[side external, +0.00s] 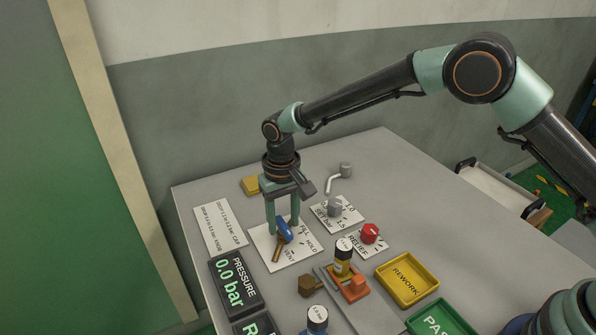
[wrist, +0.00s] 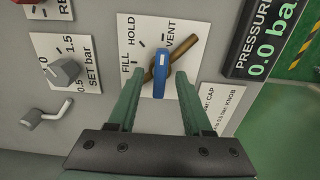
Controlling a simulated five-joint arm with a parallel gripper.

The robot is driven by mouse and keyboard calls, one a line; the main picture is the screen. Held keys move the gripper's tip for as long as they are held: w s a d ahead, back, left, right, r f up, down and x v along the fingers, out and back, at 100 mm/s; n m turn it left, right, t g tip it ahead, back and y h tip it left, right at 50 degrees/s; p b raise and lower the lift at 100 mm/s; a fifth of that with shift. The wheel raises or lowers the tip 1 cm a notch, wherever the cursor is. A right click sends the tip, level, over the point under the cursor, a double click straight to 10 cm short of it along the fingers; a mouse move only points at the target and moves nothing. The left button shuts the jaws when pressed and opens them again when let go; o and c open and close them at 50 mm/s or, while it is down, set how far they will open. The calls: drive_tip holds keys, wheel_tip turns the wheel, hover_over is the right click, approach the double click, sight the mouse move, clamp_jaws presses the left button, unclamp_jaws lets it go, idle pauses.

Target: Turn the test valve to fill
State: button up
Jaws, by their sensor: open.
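The test valve has a blue handle (wrist: 159,77) across a brass-brown bar (wrist: 187,46), on a white plate (wrist: 130,24) marked FILL, HOLD and VENT. In the wrist view the bar slants to the upper right, past the VENT word; I cannot tell which mark the handle points at. In the side external view the blue handle (side external: 285,232) stands over the plate (side external: 262,242). My gripper (side external: 283,226) points down at the valve, open. Its fingers (wrist: 157,88) are on either side of the blue handle, with visible gaps in the wrist view.
The pressure display (side external: 234,283) reads 0.0 bar. A SET bar knob (side external: 334,207) and red RELIEF knob (side external: 370,232) stand to the right of the valve. A dark-capped column (side external: 343,256) stands in front. The yellow REWORK tray (side external: 406,280) looks empty.

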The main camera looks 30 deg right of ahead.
drive_tip(key=shift+f, duration=0.15)
clamp_jaws()
drive_tip(key=shift+n, duration=0.4)
drive_tip(key=n, duration=0.3)
drive_tip(key=shift+n, duration=0.4)
drive_tip(key=n, duration=1.3)
drive_tip(key=shift+n, duration=0.3)
